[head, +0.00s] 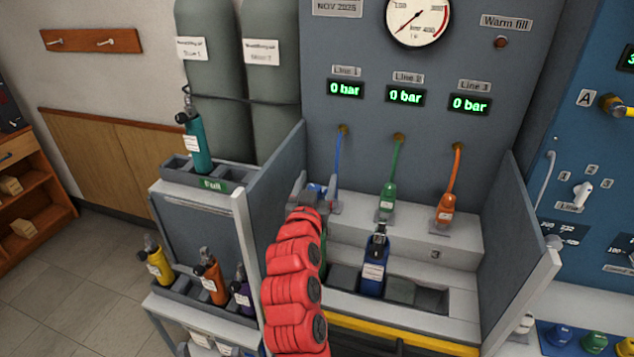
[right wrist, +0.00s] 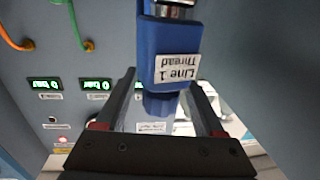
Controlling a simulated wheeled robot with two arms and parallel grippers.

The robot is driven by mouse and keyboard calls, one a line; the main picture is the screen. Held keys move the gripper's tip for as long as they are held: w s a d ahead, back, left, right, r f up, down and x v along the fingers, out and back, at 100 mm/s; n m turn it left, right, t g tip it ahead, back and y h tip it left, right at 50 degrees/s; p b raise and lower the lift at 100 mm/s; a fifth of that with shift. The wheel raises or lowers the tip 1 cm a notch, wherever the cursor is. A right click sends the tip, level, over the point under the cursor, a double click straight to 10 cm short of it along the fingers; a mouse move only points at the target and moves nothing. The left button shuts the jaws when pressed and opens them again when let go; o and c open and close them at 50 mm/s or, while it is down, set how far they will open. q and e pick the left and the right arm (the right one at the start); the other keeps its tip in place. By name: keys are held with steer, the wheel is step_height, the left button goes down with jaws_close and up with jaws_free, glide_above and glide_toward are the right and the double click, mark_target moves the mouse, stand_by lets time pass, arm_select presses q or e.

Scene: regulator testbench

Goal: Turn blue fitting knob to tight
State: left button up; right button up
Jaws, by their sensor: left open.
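The blue fitting (head: 331,196) is at the end of the blue Line 1 hose, partly hidden by my right gripper (head: 308,188) in the head view. In the right wrist view it hangs large in the middle as a blue body (right wrist: 168,45) labelled "Line 1 Thread", with a narrower blue round part (right wrist: 162,103) beyond it. The two dark fingers of my right gripper (right wrist: 165,88) lie on either side of the fitting. Whether they press on it is unclear. My left gripper is not visible.
A blue bottle (head: 374,270) stands in the bench rack, right of my red arm. Green (head: 388,196) and orange (head: 445,208) fittings sit to the right. Side walls (head: 515,225) flank the bench. A teal bottle (head: 197,145) stands in the left tray. All line displays (head: 405,96) read 0 bar.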

steer(key=s+a+b, duration=0.3)
steer(key=s, duration=1.4)
steer(key=shift+a, duration=0.15)
steer(key=shift+s, duration=0.1)
